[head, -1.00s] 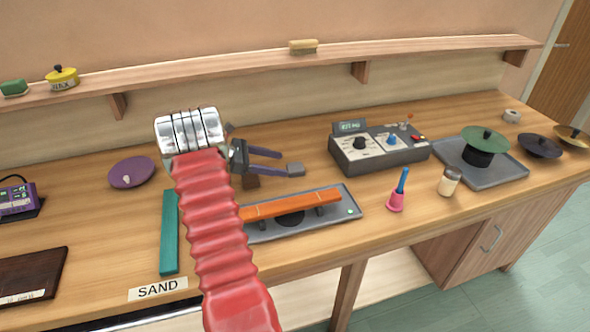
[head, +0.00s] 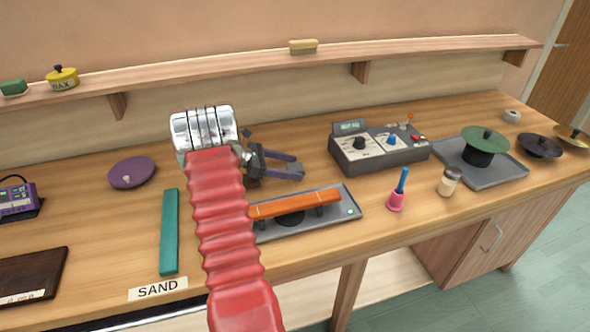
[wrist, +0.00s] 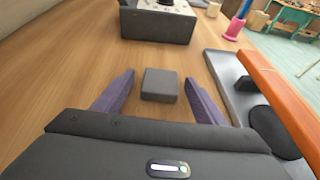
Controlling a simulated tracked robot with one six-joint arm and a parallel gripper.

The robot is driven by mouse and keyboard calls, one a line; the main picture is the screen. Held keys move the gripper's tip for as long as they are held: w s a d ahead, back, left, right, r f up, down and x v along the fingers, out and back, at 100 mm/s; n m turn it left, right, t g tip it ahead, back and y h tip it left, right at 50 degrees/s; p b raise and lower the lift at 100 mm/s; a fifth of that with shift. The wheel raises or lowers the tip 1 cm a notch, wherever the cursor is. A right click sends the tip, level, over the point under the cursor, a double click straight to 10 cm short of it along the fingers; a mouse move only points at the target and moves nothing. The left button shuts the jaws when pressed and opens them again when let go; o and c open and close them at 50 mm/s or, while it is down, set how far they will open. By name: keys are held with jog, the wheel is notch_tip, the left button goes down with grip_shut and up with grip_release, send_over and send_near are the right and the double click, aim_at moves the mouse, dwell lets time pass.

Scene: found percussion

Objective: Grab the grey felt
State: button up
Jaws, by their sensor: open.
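The grey felt (wrist: 160,86) is a small dark grey block lying on the wooden bench. In the wrist view it sits between the two purple fingers of my gripper (wrist: 159,76), with bare wood showing on both sides, so neither finger appears to touch it. My gripper (head: 299,166) is open and low over the bench in the head view, where the fingers largely hide the felt.
An orange bar on a grey tray (head: 350,211) lies close to the right of my gripper. A grey control box (head: 380,155) stands beyond it. A pink-and-blue bell (head: 397,200) and a small jar (head: 449,182) stand further right. A teal strip (head: 169,232) lies left.

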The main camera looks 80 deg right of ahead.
aim_at(290, 167)
jog(key=shift+c, duration=0.5)
jog(key=c, duration=1)
jog(key=shift+r, duration=0.1)
notch_tip(290, 167, up, 10)
jog(key=shift+f, duration=0.1)
